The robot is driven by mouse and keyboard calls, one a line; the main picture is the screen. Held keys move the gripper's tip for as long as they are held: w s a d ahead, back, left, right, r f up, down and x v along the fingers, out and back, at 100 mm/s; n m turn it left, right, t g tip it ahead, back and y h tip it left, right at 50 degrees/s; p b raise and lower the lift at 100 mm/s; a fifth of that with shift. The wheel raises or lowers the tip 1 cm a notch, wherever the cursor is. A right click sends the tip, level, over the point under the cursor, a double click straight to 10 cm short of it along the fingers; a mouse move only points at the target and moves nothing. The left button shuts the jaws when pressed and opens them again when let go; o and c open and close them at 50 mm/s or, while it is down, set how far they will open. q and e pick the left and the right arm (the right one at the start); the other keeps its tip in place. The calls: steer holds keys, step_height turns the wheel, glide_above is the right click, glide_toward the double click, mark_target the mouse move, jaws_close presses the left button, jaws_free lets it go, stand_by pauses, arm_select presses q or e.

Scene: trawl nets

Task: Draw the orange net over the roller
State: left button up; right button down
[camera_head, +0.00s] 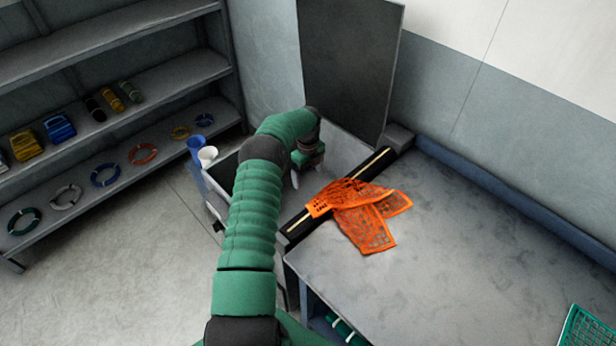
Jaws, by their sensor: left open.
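The orange net (367,221) lies partly over the black roller (373,168) at the left edge of the grey table. Part of it rests on the roller, and two flaps spread to the right on the tabletop. The roller has a pale stripe along it. My left gripper (296,177) is open, just left of the roller and above the net's left end, with a gap between them. My left arm hides part of the area below it. The right gripper does not show.
The grey table (450,250) is mostly bare, with a green net (588,330) at its lower right. A dark panel (350,65) stands behind the roller. Shelves (120,120) with coiled rings and rolls stand at left. A bin with blue and white cups (207,156) is behind my arm.

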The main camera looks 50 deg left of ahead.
arm_select(q)
steer(key=shift+r, duration=0.8)
